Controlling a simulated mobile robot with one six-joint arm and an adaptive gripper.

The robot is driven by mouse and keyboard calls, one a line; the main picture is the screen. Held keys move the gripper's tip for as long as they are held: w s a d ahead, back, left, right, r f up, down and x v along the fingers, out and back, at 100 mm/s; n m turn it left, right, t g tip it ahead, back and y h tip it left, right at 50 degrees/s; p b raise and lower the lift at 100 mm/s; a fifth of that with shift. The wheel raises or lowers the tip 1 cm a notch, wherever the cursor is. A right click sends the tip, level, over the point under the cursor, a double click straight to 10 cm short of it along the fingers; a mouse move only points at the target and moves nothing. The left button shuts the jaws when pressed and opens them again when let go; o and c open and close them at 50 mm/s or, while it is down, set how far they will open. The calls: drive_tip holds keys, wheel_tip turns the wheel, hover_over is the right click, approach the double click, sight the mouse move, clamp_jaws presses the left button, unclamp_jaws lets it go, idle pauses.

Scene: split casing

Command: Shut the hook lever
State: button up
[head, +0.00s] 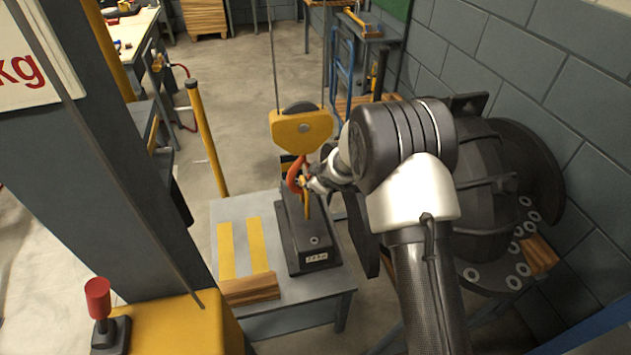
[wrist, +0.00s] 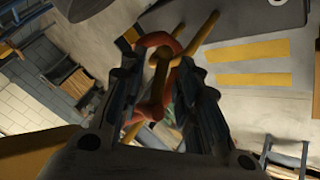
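The orange-red hook (head: 295,175) hangs under a yellow hook block (head: 302,128), just above a dark block. In the wrist view the hook (wrist: 162,42) lies between my fingers. A short orange-brown bar (wrist: 158,80) with a rounded end crosses the hook's opening and looks like its lever; I cannot tell whether it meets the hook's tip. My gripper (head: 312,184) is right beside the hook in the head view. In the wrist view my gripper's (wrist: 160,85) fingers stand apart on either side of the hook, with no clear grip on it.
The dark block (head: 308,240) stands on a grey table (head: 290,312) with yellow stripes and a wooden piece (head: 250,288). A large dark round casing (head: 490,180) fills the right side. A yellow post (head: 207,135) stands left.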

drive_tip(key=v, duration=1.1)
drive_tip(key=shift+s+r, duration=0.1)
